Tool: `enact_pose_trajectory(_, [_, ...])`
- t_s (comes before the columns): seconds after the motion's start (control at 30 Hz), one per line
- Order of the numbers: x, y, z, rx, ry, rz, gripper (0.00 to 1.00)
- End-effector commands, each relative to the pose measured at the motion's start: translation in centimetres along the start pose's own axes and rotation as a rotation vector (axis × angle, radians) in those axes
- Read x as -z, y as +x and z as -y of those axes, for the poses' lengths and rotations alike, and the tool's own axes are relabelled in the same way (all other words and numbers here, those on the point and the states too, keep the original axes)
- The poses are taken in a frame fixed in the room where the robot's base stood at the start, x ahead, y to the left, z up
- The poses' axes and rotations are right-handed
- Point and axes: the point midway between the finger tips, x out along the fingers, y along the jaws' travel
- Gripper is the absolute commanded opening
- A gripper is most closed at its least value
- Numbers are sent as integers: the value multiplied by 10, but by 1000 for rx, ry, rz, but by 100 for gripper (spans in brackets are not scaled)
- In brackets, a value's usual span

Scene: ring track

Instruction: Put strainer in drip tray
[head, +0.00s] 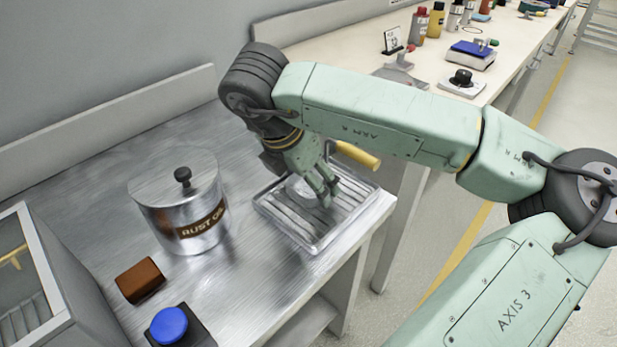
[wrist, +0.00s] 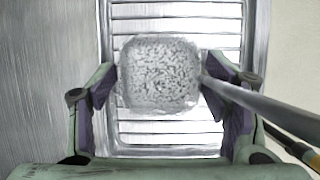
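The strainer (wrist: 160,74) is a pale mesh bowl between my gripper's fingers in the wrist view. Its grey rod slants to the right across the right finger, to a yellow handle (head: 357,155) that sticks out past the tray's back edge in the head view. The drip tray (head: 311,246) is a ribbed metal tray near the table's right edge; its slats show behind the strainer. My gripper (wrist: 161,80) points down over the tray, one finger at each side of the bowl. Whether the fingers press on the bowl, and whether the bowl rests on the slats, I cannot tell.
A metal canister (head: 184,205) labelled rust stands left of the tray. A brown block (head: 140,281) and a blue button (head: 169,325) are nearer the front. A glass-sided case (head: 30,280) stands at far left. A bench (head: 400,20) with bottles runs behind my arm.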

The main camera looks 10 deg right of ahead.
Motion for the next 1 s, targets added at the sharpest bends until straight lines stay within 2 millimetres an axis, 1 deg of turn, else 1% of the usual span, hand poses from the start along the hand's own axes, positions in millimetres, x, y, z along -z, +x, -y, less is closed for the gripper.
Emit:
enact_pose_trajectory(0.03, [0, 0, 0, 0, 0, 0, 76])
enact_pose_trajectory(0.13, [0, 0, 0, 0, 0, 0, 82])
enact_pose_trajectory(0.43, [0, -1, 0, 0, 0, 0, 82])
enact_pose_trajectory(0.57, [-2, -7, 0, -1, 0, 1, 82])
enact_pose_trajectory(0.67, [-2, -23, -1, -2, 0, 4, 82])
enact_pose_trajectory(0.9, [-2, -76, -1, -1, 1, 5, 82])
enact_pose_trajectory(1.0, [-1, -95, 0, -1, 0, 3, 82])
